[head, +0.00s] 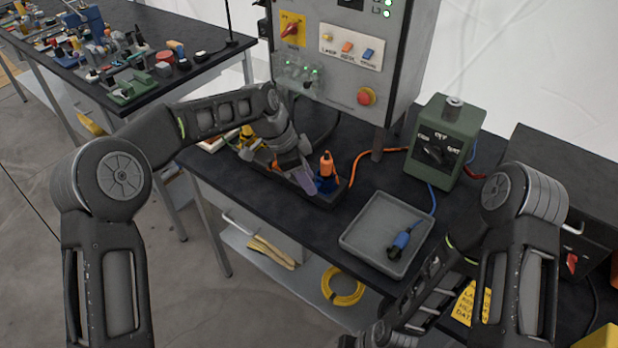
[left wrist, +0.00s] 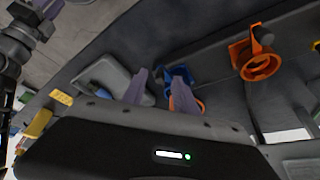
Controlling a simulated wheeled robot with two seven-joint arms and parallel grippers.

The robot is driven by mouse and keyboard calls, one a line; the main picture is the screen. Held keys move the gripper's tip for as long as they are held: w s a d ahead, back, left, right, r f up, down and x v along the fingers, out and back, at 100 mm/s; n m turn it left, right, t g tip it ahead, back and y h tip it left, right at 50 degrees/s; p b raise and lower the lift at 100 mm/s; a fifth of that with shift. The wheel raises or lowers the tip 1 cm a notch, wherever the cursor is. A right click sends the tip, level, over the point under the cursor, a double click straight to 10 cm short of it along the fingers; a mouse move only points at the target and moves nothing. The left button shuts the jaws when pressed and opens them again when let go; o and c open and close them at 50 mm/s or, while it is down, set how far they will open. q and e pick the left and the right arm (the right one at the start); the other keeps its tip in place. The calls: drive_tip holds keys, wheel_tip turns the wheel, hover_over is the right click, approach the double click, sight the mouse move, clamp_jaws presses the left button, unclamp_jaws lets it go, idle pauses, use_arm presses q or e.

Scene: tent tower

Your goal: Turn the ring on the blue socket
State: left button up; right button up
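The blue socket (head: 325,185) stands at the right end of a dark rail on the workbench, with an orange plug or connector (head: 327,163) upright at it. In the left wrist view the blue socket (left wrist: 178,75) shows just beyond one fingertip, with an orange part below it, half hidden. My left gripper (head: 303,180) is just left of the socket in the head view, its purple-grey fingers pointing down. In the left wrist view its fingers (left wrist: 158,90) are apart with nothing clearly between them. Whether one touches the socket I cannot tell.
A grey tray (head: 352,243) holds a blue plug (head: 401,240) on a cable. A grey control panel (head: 350,60) and a green box (head: 445,140) stand behind. An orange socket or ring (left wrist: 260,65) shows in the left wrist view. An orange cable (head: 375,155) crosses the bench.

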use_arm(q)
drive_tip(key=shift+d+f, duration=0.2)
drive_tip(key=shift+f, duration=0.35)
drive_tip(key=shift+c, duration=0.2)
clamp_jaws()
